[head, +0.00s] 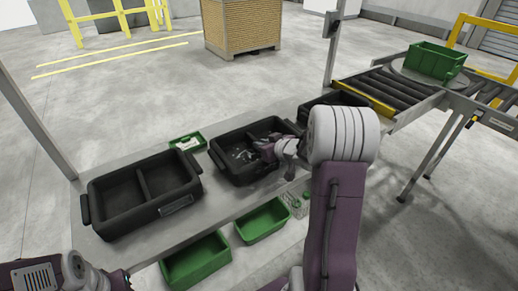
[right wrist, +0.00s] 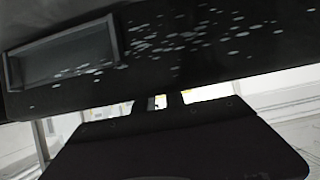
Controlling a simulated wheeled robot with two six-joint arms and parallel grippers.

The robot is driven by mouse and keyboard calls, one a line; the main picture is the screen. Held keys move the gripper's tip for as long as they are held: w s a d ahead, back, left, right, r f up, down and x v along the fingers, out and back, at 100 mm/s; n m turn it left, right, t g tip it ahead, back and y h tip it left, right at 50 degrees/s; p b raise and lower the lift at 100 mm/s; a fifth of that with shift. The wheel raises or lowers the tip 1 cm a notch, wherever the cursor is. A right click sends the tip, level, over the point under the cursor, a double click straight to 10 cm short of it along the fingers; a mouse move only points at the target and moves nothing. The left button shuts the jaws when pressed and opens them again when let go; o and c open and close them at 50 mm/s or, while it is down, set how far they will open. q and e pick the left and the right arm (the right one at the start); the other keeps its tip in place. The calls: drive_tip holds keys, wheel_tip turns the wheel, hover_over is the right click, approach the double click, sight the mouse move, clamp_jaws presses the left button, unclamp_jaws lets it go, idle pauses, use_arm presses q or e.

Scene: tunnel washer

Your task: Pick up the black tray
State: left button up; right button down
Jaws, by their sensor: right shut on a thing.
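The black tray (head: 222,165) is a two-compartment tray standing in the middle of the grey table, with pale flecks inside it. My right gripper (head: 264,149) reaches over its right part and is shut on it; the fingertips are hard to make out. In the right wrist view a dark tray wall (right wrist: 200,60) with white flecks and a grey-framed label fills the top, close to the dark gripper body. My left arm shows at the bottom left corner, its gripper out of the picture.
Another black two-compartment tray (head: 100,215) stands at the table's left, and a third dark tray (head: 316,103) at the far right end. A small green tray (head: 187,142) lies behind. Green bins (head: 196,262) sit below the front edge. A roller conveyor (head: 400,97) carries a green crate (head: 436,62).

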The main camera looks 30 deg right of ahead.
wheel_tip(320, 180, up, 5)
drive_tip(key=shift+f+p, duration=0.15)
drive_tip(key=shift+p, duration=1.1)
drive_tip(key=d+r+p, duration=0.5)
drive_tip(key=d+r, duration=0.1)
drive_tip(key=d, duration=0.5)
drive_tip(key=shift+w+d+r, duration=0.15)
drive_tip(key=shift+w+d, duration=0.2)
drive_tip(key=shift+w, duration=0.05)
